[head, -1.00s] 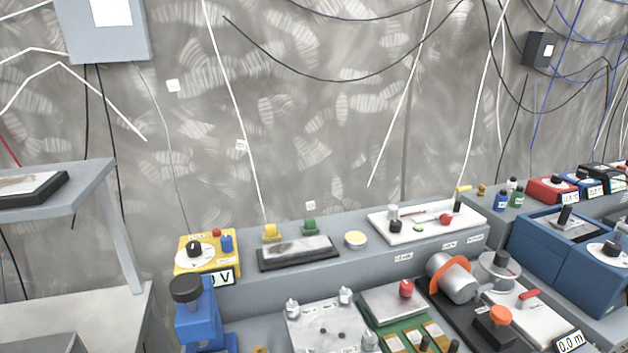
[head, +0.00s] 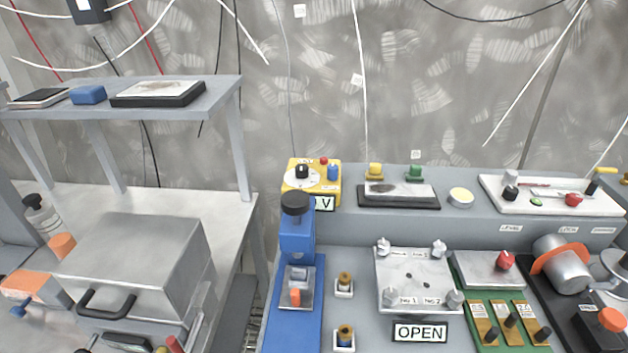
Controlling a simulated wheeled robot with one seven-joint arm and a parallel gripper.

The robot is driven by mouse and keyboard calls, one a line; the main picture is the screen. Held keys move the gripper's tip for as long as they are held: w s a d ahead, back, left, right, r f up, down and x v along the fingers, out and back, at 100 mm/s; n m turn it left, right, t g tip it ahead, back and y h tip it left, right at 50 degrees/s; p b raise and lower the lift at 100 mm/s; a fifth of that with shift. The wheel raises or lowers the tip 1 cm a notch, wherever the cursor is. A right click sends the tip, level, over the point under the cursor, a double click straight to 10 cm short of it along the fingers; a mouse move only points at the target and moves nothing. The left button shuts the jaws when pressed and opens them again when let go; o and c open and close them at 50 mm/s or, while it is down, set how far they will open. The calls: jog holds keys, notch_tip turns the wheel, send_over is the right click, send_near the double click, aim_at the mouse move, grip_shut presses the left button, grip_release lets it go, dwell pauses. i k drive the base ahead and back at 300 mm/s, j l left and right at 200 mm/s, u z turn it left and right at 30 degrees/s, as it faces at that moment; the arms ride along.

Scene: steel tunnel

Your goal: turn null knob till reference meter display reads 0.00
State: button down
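A yellow box (head: 313,183) stands on the raised grey ledge, left of the picture's middle. It carries a black knob (head: 302,171) on a white dial, a red button and a blue post. Its small display (head: 323,204) shows a "V"; the rest of the reading is hidden behind the black-topped blue device (head: 296,225) in front. No label I can read marks a null knob or a reference meter, so I cannot tell which parts these are. My gripper is not in view.
A grey plate (head: 416,278) with corner posts lies on the bench above an "OPEN" sign (head: 420,332). A white board (head: 545,196) is on the ledge at right. At left, a metal box (head: 135,268) with a black handle stands on a table below a shelf (head: 150,113).

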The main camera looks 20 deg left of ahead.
aim_at(332, 170)
jog(key=i+j, duration=0.1)
jog(key=j, duration=0.3)
jog(key=i+j, duration=0.15)
jog(key=j, duration=0.3)
jog(key=i+j, duration=0.1)
jog(key=j, duration=0.3)
jog(key=i+j, duration=0.15)
jog(key=j, duration=0.25)
jog(key=i+j, duration=0.1)
jog(key=j, duration=0.3)
